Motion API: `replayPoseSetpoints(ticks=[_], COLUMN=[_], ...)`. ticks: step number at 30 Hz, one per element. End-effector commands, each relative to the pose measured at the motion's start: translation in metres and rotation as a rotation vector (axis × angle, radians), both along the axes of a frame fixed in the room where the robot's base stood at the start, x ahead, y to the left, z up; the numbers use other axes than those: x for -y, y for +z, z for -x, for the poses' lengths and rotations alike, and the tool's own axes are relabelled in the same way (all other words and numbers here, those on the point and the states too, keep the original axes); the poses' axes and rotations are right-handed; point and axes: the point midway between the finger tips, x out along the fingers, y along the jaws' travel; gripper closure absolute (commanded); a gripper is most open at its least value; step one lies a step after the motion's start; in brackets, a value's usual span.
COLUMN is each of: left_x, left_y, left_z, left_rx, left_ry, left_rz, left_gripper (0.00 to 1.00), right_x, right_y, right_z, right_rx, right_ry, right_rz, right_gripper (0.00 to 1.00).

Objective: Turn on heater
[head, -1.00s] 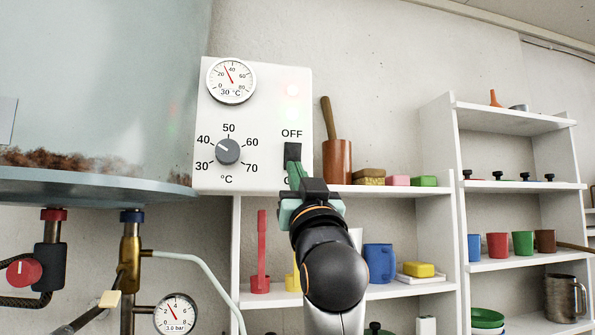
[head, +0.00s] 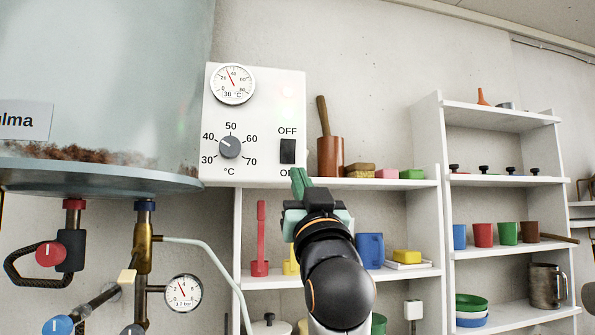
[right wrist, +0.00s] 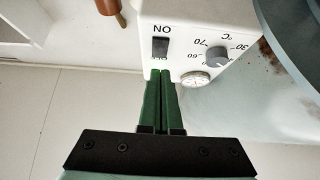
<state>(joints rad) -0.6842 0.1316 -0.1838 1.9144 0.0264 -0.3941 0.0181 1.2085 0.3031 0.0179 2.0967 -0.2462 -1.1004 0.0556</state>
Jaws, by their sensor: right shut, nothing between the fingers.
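The heater's white control box (head: 255,110) hangs on the wall beside the tank. It has a black rocker switch (head: 288,151) between an OFF label above and a partly hidden ON label below. In the right wrist view the box is upside down; the shut fingers (right wrist: 160,75) point at the switch (right wrist: 160,47). Which side of the switch is pressed in, I cannot tell. My left gripper is out of view.
A grey temperature knob (head: 230,147) and a round thermometer (head: 233,84) are on the box. The tank (head: 100,90) with pipes and a pressure gauge (head: 183,292) is at the left. Shelves (head: 390,184) with a mortar (head: 330,157), sponges and cups stand at the right.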

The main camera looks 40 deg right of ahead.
Motion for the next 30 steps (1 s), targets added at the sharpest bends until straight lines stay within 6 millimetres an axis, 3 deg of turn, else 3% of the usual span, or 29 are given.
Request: replayPoseSetpoints(ticks=[1, 3, 9, 30], left_x=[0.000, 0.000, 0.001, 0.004], left_y=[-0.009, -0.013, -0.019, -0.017], left_z=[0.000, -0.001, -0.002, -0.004], left_rx=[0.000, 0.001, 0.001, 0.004], left_ry=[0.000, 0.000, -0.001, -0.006], left_rz=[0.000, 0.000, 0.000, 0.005], left_gripper=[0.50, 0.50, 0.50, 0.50], right_x=[-0.004, -0.008, -0.016, -0.018], right_y=[-0.015, -0.026, -0.045, -0.049], right_z=[0.006, 0.013, 0.029, 0.033], right_rx=[-0.001, -0.002, -0.001, -0.002], right_ry=[0.001, 0.001, 0.001, 0.000], right_rz=[-0.001, -0.001, -0.001, -0.001], right_gripper=[1.00, 1.00, 1.00, 1.00])
